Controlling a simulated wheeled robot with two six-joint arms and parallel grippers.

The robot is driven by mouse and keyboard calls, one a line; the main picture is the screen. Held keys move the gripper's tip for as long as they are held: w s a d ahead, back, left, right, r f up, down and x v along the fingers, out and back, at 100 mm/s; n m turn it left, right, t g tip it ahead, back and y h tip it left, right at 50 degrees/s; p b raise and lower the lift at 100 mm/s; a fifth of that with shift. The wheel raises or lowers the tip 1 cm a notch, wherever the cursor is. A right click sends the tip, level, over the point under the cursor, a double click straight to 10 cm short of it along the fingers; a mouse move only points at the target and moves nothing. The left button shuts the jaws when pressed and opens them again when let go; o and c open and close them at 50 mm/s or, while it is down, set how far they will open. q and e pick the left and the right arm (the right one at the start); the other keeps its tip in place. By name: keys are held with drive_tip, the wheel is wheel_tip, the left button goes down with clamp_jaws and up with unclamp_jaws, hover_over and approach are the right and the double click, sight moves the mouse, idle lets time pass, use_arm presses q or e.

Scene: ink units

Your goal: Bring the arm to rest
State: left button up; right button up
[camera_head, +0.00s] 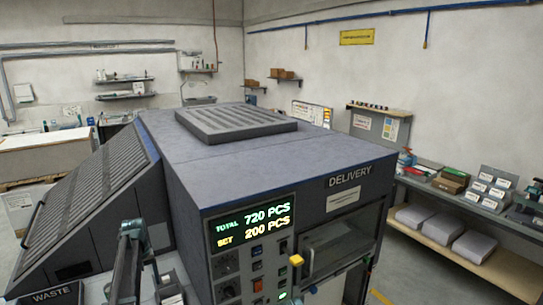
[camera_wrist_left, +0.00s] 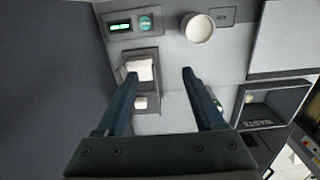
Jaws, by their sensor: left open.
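My left arm (camera_head: 127,262) stands at the lower left of the head view, in front of the dark grey machine (camera_head: 290,165). In the left wrist view my left gripper (camera_wrist_left: 159,76) is open, its two dark fingers apart with nothing held between them. The left finger's tip overlaps a white block (camera_wrist_left: 141,69) in a grey recessed holder; whether they touch I cannot tell. A round white cup-like piece (camera_wrist_left: 199,29) is beyond the right fingertip. My right gripper does not show clearly in either view.
The machine's panel (camera_head: 252,222) reads total 720 and set 200 pieces. A delivery opening (camera_head: 338,243) is at its right. A waste bin (camera_wrist_left: 272,103) is right of my fingers in the wrist view. A workbench (camera_head: 465,240) with boxes stands at the right.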

use_arm(q)
drive_tip(key=s+d+f+m+b, duration=0.1)
drive_tip(key=s+d+f+b, duration=0.2)
drive_tip(key=d, duration=0.4)
drive_tip(key=s+d+f+m+b, duration=0.2)
drive_tip(key=s+d+f+b, duration=0.15)
drive_tip(key=d, duration=0.45)
drive_tip(key=s+d+f+m+b, duration=0.1)
drive_tip(key=s+d+f+b, duration=0.25)
drive_tip(key=d, duration=0.35)
drive_tip(key=s+d+f+m+b, duration=0.3)
drive_tip(key=s+d+f+b, duration=0.1)
drive_tip(key=s+d, duration=0.3)
drive_tip(key=s+d+f+m+y+b, duration=0.1)
drive_tip(key=s+d+f+m+b, duration=0.1)
drive_tip(key=s+d+f+b, duration=0.3)
drive_tip(key=s+d+f, duration=0.1)
drive_tip(key=s+d, duration=0.2)
drive_tip(key=s, duration=0.4)
drive_tip(key=shift+s+d+m, duration=0.2)
drive_tip(key=shift+m, duration=0.2)
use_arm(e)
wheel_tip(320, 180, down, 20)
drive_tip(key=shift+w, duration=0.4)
